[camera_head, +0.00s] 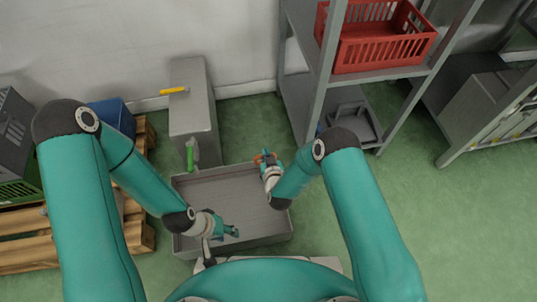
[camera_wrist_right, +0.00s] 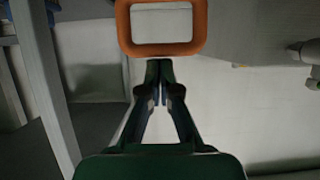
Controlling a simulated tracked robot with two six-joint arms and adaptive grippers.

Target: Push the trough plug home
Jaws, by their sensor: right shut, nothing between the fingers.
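The grey trough (camera_head: 205,180) stands on the floor in front of me. An orange loop-shaped handle, probably of the trough plug, shows at the trough's far right side (camera_head: 258,157) and large in the right wrist view (camera_wrist_right: 203,28). My right gripper (camera_head: 265,162) is there; in the right wrist view its fingers (camera_wrist_right: 158,68) are closed together, empty, with tips just below the loop's lower bar. I cannot tell whether they touch it. The plug's body and its seat are hidden. My left gripper (camera_head: 234,231) hangs over the trough's near part, apart from the plug; its jaw state is unclear.
A grey machine (camera_head: 196,115) with a yellow handle (camera_head: 174,91) and a green lever (camera_head: 190,155) stands behind the trough. A metal shelf (camera_head: 340,78) holding a red crate (camera_head: 385,50) is at the right. A wooden pallet (camera_head: 30,240) lies left. Green floor is free at right.

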